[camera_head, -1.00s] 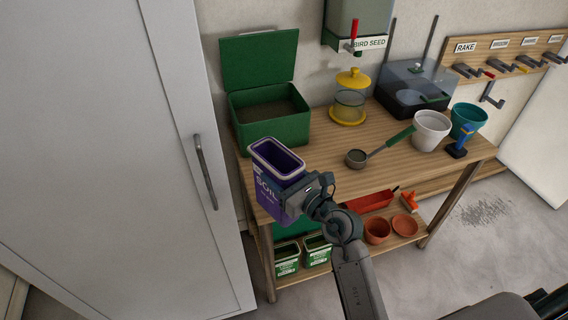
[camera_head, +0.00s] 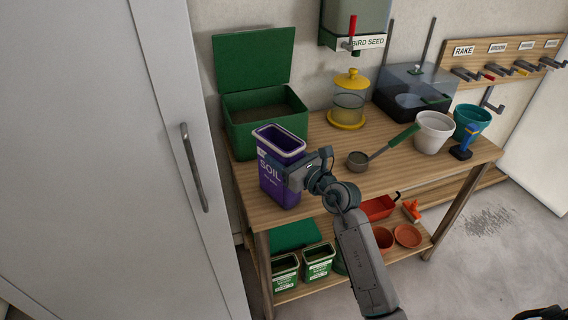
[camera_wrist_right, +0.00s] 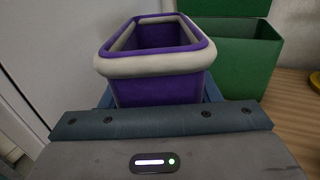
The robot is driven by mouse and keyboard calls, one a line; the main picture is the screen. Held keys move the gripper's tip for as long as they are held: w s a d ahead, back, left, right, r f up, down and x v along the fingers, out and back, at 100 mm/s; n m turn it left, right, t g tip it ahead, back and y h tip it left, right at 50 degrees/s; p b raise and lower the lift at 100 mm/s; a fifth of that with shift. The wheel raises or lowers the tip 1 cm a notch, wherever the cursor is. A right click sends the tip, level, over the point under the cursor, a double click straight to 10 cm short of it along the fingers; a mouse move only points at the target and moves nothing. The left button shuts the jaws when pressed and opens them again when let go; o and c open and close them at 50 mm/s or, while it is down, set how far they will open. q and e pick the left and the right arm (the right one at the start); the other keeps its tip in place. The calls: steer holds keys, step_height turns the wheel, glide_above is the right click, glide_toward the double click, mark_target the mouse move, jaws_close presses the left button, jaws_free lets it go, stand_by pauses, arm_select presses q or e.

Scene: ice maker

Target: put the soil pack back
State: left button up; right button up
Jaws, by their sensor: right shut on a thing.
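The purple soil pack (camera_head: 278,180), open at the top with a pale rim and the word SOIL, is upright at the left front of the wooden bench. My right gripper (camera_head: 290,176) is shut on it from the right front side. I cannot tell whether its base touches the bench top. In the right wrist view the soil pack (camera_wrist_right: 157,62) fills the space between the jaws, and the gripper body (camera_wrist_right: 160,130) hides its lower part. My left gripper is not in view.
A green open-lidded bin (camera_head: 262,131) stands behind the pack. A scoop (camera_head: 360,160), white pot (camera_head: 432,133) and yellow feeder (camera_head: 347,102) are on the bench (camera_head: 330,190). Green boxes (camera_head: 286,272) sit on the lower shelf. A tall grey cabinet (camera_head: 100,150) stands close at left.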

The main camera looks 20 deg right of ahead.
steer(key=shift+f, duration=0.2)
steer(key=o, duration=1.6)
steer(key=shift+c, duration=0.2)
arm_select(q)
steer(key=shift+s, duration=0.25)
arm_select(e)
steer(key=shift+r, duration=0.1)
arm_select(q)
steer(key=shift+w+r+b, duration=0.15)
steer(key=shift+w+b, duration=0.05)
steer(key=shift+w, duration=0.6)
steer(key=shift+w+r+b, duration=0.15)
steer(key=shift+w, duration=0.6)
arm_select(e)
steer(key=v, duration=1.2)
